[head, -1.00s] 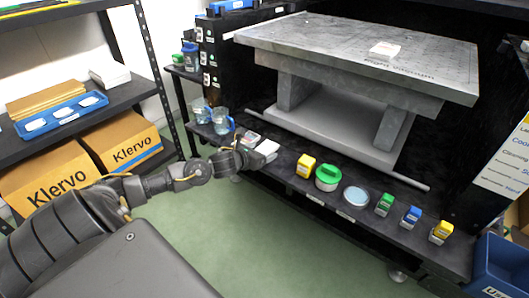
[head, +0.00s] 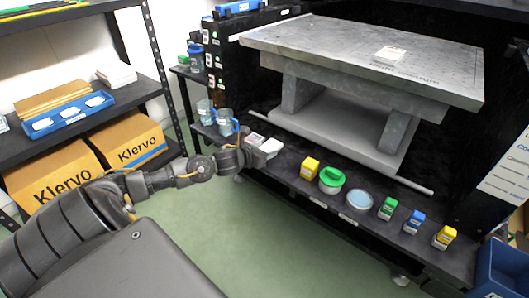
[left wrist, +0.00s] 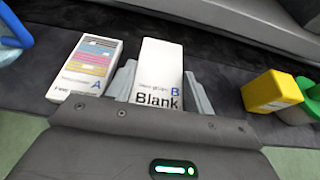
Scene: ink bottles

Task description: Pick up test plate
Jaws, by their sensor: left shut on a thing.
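A white plate (left wrist: 157,75) printed "Blank" and "B" sits between the fingers of my left gripper (left wrist: 158,88), which is shut on it. In the head view my left gripper (head: 255,150) is at the left part of the low black shelf, and the white plate (head: 271,147) shows at its tip. Another white plate (left wrist: 87,67), with coloured bars and an "A", lies just left of the held one, apart from it. It also shows in the head view (head: 255,138). I cannot tell whether the held plate is clear of the shelf. My right gripper is out of view.
On the shelf (head: 340,225) to the right stand a yellow bottle (head: 310,169), a green-lidded jar (head: 332,180), a round dish (head: 360,199) and several small bottles. Blue-handled cups (head: 226,122) stand to the left.

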